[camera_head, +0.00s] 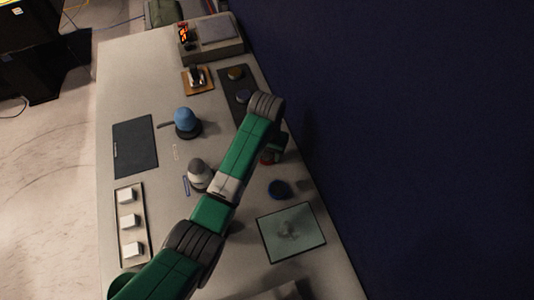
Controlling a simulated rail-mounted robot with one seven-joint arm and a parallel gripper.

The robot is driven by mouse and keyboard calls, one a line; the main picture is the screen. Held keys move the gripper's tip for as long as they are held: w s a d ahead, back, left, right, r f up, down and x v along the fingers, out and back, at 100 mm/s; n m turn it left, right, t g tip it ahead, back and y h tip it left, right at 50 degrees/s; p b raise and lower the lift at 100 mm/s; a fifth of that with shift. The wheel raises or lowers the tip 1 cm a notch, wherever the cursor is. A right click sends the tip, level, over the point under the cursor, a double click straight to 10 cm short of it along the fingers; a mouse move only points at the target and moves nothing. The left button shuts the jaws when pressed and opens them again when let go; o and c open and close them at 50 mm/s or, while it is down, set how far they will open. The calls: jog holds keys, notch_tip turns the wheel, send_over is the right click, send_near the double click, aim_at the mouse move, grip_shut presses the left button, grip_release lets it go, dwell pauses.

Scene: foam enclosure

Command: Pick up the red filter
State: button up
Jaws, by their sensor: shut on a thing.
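The arm and wrist hide most of the gripper and filter, and I cannot tell whether the filter touches the table.
A dark tray (228,77) with round pucks lies beyond my wrist. A grey-white domed object (199,174) and a blue domed object (185,120) stand left of the arm. A square greenish plate (270,244) lies lower right. A dark blue wall (430,130) borders the right.

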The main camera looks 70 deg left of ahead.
aim_at(267, 155)
notch_tip(267, 155, up, 10)
jog(key=p, duration=0.1)
jog(key=shift+p, duration=0.35)
